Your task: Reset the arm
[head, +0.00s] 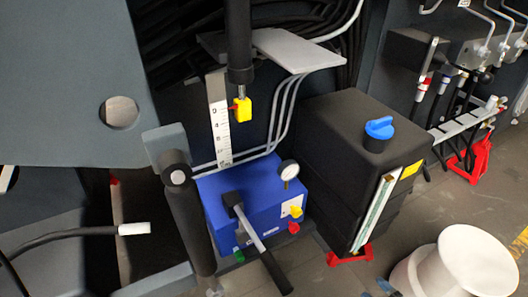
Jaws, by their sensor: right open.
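My white right arm (470,262) shows in the lower right corner of the head view. My right gripper (378,289) is at the bottom edge, left of that white link, and only a small part of it shows. It is open, and I see nothing held in it. It is over the floor, in front of the black tank and apart from it. My left arm and left gripper are not in view.
A blue box (250,205) with a gauge (288,170) and a black-handled lever (262,252) stands at centre. Right of it is a black tank (345,130) with a blue cap (379,128). Grey chassis panels (60,80) fill the left.

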